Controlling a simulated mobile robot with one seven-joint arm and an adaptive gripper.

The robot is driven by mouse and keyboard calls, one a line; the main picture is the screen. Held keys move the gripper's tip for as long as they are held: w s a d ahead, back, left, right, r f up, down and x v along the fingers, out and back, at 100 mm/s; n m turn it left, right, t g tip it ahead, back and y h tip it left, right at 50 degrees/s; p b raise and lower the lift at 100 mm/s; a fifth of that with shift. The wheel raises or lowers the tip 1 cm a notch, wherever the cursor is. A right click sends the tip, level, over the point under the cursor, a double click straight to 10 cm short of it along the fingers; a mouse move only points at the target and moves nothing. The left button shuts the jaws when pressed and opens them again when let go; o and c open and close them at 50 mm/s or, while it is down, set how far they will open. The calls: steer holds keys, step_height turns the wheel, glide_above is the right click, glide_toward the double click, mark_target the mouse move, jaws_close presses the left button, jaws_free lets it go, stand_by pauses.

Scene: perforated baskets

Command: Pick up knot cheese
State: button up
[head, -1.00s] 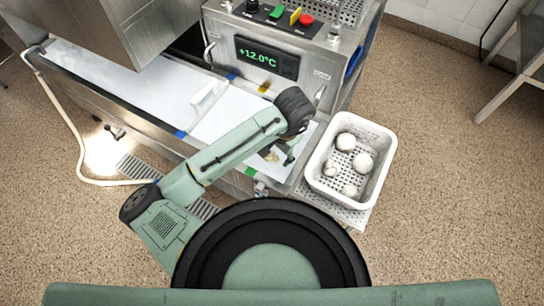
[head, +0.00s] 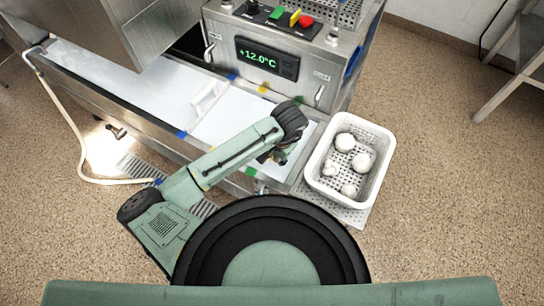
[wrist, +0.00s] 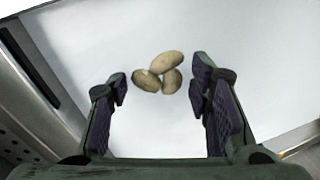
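The knot cheese (wrist: 160,72) is a tan piece of three rounded lobes, lying on a smooth white surface (wrist: 75,22). In the wrist view it lies ahead of my gripper (wrist: 158,88), roughly centred between the fingertips and a little beyond them. The two purple-padded fingers are wide apart with nothing between them. In the head view my gripper (head: 277,156) hangs over the near right end of the white-topped counter (head: 225,122). My arm hides the cheese there.
A white perforated basket (head: 320,186) with several white balls stands right of the counter's end. A steel control box (head: 308,92) reading +12.0°C rises behind the gripper. A white handle (head: 208,97) sits on the counter. The wrist view shows a metal edge (wrist: 38,75) at left.

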steer(key=c, duration=0.6)
steer(key=shift+r, duration=0.15)
steer(key=shift+c, duration=0.2)
